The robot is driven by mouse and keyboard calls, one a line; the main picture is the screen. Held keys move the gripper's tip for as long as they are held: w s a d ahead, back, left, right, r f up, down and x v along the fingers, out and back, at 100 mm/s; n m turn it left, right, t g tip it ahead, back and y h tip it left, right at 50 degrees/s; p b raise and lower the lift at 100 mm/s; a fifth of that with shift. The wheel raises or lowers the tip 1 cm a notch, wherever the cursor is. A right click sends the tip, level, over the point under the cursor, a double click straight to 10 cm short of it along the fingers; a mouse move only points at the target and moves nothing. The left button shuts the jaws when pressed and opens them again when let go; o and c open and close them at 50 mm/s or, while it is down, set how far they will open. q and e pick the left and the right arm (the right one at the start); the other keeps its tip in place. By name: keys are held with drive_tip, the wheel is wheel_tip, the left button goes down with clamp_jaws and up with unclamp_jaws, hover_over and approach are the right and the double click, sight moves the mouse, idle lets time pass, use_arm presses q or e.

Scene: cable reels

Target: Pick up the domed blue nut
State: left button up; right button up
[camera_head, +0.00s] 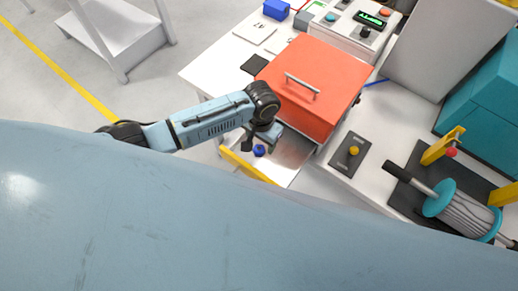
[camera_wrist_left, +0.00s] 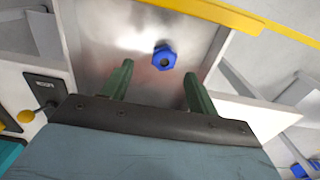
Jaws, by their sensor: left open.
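The domed blue nut (camera_head: 259,150) lies on a bare metal tray (camera_head: 291,152) below the red-orange box. In the left wrist view the nut (camera_wrist_left: 164,57) shows a hexagonal outline with a dark round centre. My left gripper (camera_head: 262,137) is above the tray, close to the nut in the head view. In the left wrist view its two green fingers (camera_wrist_left: 156,76) are spread wide and empty, with the nut beyond their tips and between their lines. My right gripper is not in view.
A yellow strip (camera_head: 246,167) edges the tray. The red-orange box (camera_head: 314,82) with a handle stands right behind it. A dark plate with a yellow knob (camera_head: 353,151) and a cable reel (camera_head: 461,209) are to the right.

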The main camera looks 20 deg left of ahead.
use_arm(q)
drive_tip(key=shift+w+a+f, duration=0.1)
drive_tip(key=shift+a+f, duration=0.05)
drive_tip(key=shift+f, duration=1.2)
drive_tip(key=shift+w+a+f, duration=0.1)
drive_tip(key=shift+a+f, duration=0.05)
drive_tip(key=shift+f, duration=1.2)
drive_tip(key=c, duration=1)
